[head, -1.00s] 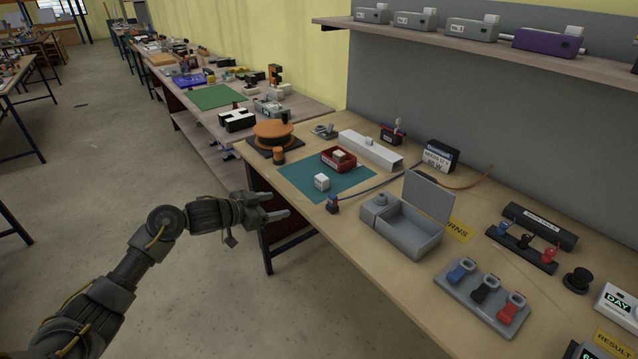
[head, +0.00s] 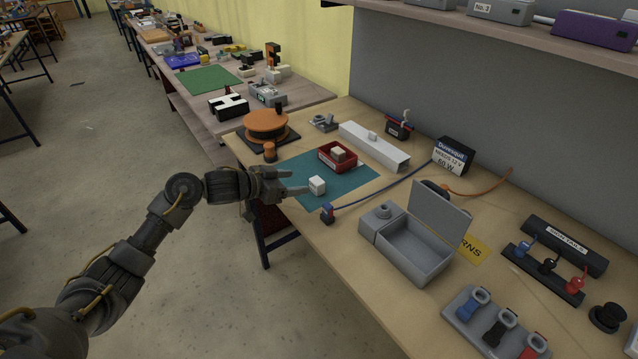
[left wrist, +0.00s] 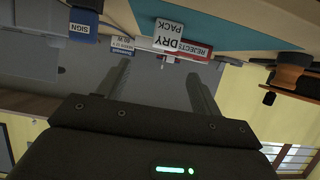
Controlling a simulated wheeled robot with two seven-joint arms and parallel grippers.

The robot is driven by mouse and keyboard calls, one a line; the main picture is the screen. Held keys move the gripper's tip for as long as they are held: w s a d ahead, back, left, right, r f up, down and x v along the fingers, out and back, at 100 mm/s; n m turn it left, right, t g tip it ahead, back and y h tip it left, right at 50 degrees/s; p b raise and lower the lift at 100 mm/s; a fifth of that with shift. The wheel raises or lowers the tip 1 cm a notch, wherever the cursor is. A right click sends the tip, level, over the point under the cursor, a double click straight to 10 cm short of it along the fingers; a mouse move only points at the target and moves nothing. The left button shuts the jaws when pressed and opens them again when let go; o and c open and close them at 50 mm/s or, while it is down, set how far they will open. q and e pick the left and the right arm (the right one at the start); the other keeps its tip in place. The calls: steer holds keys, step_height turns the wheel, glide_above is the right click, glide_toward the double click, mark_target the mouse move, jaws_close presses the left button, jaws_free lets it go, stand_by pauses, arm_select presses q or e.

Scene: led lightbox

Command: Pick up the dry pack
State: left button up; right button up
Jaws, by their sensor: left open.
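The dry pack (head: 317,185) is a small white block on the teal mat (head: 352,186) in the head view. Its printed label faces the camera in the left wrist view (left wrist: 168,36), where it lies beyond the fingertips. My left gripper (head: 308,183) is open, its fingers pointing at the pack from the left at the table's near edge. Both fingers (left wrist: 156,80) show in the left wrist view with nothing held between them. I cannot tell whether a fingertip touches the pack. My right gripper is not in view.
A red reject tray (head: 325,164) holding a tan block stands just behind the pack. An open grey box (head: 405,262) and an orange round stand (head: 267,124) flank the mat.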

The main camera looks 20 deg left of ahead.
mark_target(320, 179)
arm_select(q)
steer(key=x, duration=0.2)
steer(key=shift+w+f, duration=0.15)
steer(key=shift+w, duration=0.15)
steer(key=shift+w+d+f, duration=0.3)
steer(key=shift+w+f, duration=0.1)
steer(key=shift+w, duration=0.15)
steer(key=shift+w+d+r, duration=0.1)
steer(key=shift+d, duration=0.1)
steer(key=p+x, duration=0.1)
steer(key=x, duration=0.3)
steer(key=shift+w+d+f+p, duration=0.1)
steer(key=shift+w+f+p, duration=0.15)
steer(key=shift+w+p, duration=0.05)
steer(key=c, duration=1.1)
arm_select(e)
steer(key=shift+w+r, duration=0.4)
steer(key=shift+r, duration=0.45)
arm_select(q)
steer(key=shift+o, duration=0.2)
